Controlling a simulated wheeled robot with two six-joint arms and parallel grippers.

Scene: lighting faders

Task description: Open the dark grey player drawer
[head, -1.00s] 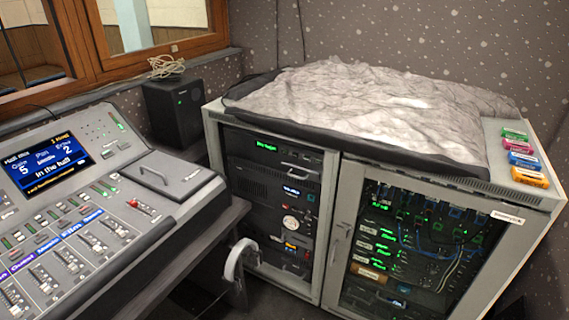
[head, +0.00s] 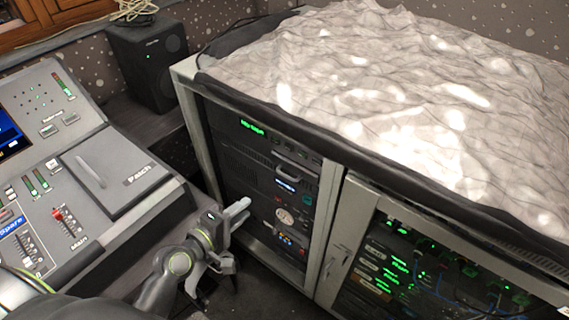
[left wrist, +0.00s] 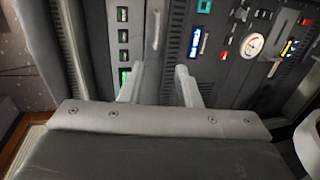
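The dark grey drawer front (head: 250,166) with a light bar handle (head: 296,168) is in the upper part of the left rack bay and looks shut. The handle also shows upright in the left wrist view (left wrist: 157,27), beyond the gap between my fingers. My left gripper (head: 232,238) is open and empty in front of the left bay, lower in the picture than the handle. In the left wrist view its two fingers (left wrist: 158,88) are well apart and point at the rack front. The handle does not appear to be between them. My right gripper is not in view.
The mixing desk (head: 110,215) stands close at left, with a black speaker (head: 147,62) behind it. A crumpled grey cover (head: 400,90) lies on the rack top. The right bay has a framed door (head: 345,240). Open floor lies before the rack.

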